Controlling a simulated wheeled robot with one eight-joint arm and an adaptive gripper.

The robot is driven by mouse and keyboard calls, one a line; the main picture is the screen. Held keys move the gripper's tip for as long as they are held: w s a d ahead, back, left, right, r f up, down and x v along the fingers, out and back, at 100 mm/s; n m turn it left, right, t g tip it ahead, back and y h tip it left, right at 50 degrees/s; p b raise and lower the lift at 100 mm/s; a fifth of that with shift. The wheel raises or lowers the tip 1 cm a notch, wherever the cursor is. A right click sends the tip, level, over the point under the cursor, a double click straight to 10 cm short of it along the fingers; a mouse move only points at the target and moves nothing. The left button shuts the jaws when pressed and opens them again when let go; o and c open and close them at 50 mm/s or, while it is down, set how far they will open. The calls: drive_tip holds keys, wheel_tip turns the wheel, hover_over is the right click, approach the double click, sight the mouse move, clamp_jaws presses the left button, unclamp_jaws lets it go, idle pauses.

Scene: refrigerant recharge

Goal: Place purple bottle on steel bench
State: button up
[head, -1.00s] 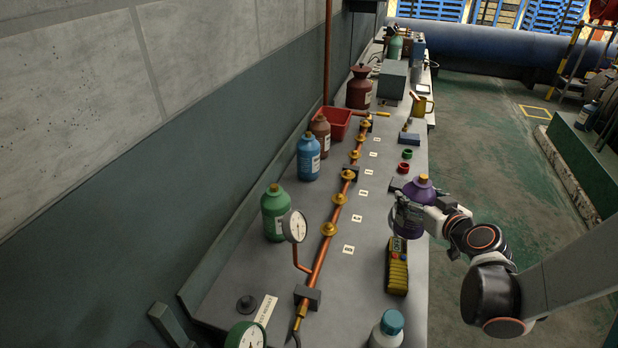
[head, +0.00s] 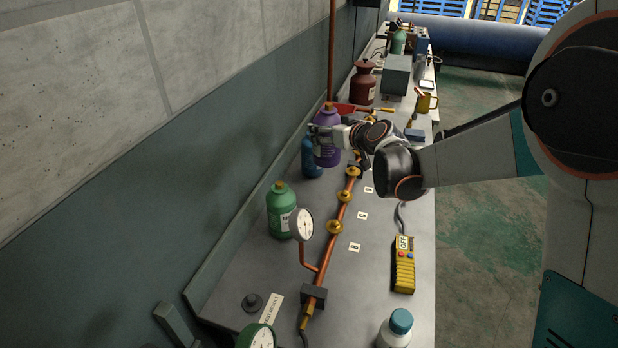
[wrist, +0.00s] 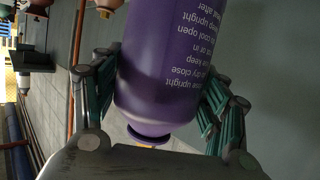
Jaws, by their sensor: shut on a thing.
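The purple bottle (head: 327,150) is upright in the head view, over the wall side of the steel bench (head: 385,215). It overlaps the blue bottle (head: 309,160) in this view; whether its base touches the bench is not clear. My gripper (head: 326,134) is shut around the bottle's body from the right. In the wrist view the purple bottle (wrist: 165,65) fills the space between the green-linked fingers, its white label print facing the camera.
A green bottle (head: 281,210), a gauge (head: 301,224) and a copper pipe with brass valves (head: 335,227) stand nearby. A yellow meter (head: 403,268) and a white bottle with blue cap (head: 394,330) are at the right edge.

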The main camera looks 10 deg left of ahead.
drive_tip(key=a+r+n+y, duration=0.1)
drive_tip(key=a+r, duration=0.2)
drive_tip(key=a, duration=0.6)
wheel_tip(320, 180, down, 19)
drive_tip(key=b, duration=0.6)
drive_tip(key=shift+w+d+f+g, duration=0.15)
drive_tip(key=shift+w+g, duration=0.2)
drive_tip(key=shift+g, duration=0.05)
drive_tip(key=shift+f+b, duration=0.1)
drive_tip(key=shift+b, duration=0.25)
drive_tip(key=o, duration=2.1)
drive_tip(key=p+v, duration=0.3)
drive_tip(key=v, duration=0.9)
